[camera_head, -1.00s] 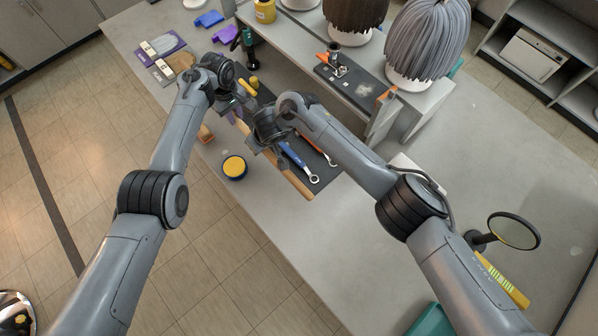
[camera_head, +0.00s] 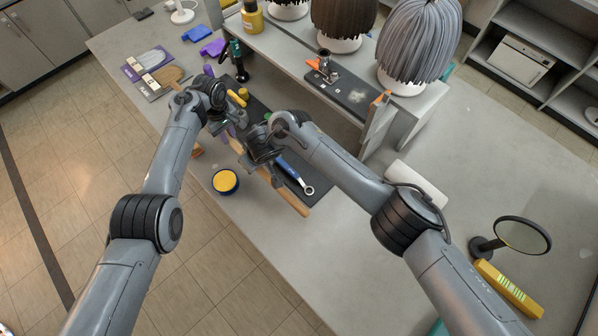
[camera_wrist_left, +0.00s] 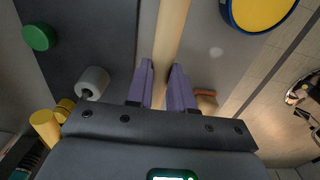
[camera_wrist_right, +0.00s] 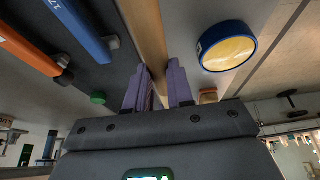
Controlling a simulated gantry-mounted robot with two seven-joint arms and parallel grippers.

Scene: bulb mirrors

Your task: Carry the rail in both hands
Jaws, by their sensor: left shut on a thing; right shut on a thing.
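The rail is a long light-wood rod (camera_head: 292,202) lying slantwise along the front edge of the dark mat in the head view. My left gripper (camera_head: 228,133) is shut on it toward its far left part; the left wrist view shows the rail (camera_wrist_left: 171,35) between the purple fingers (camera_wrist_left: 164,90). My right gripper (camera_head: 266,170) is shut on it farther right; the right wrist view shows the rail (camera_wrist_right: 150,35) between the fingers (camera_wrist_right: 160,88). The rail's right end sticks out past the right gripper. My grippers and arms hide parts of it. I cannot tell its height above the table.
A blue-and-yellow tin (camera_head: 225,181) stands just in front of the rail. A blue wrench (camera_head: 296,178) lies on the mat (camera_head: 318,196) behind it. A shelf with wigs (camera_head: 418,45) stands behind, a round mirror (camera_head: 522,236) at right.

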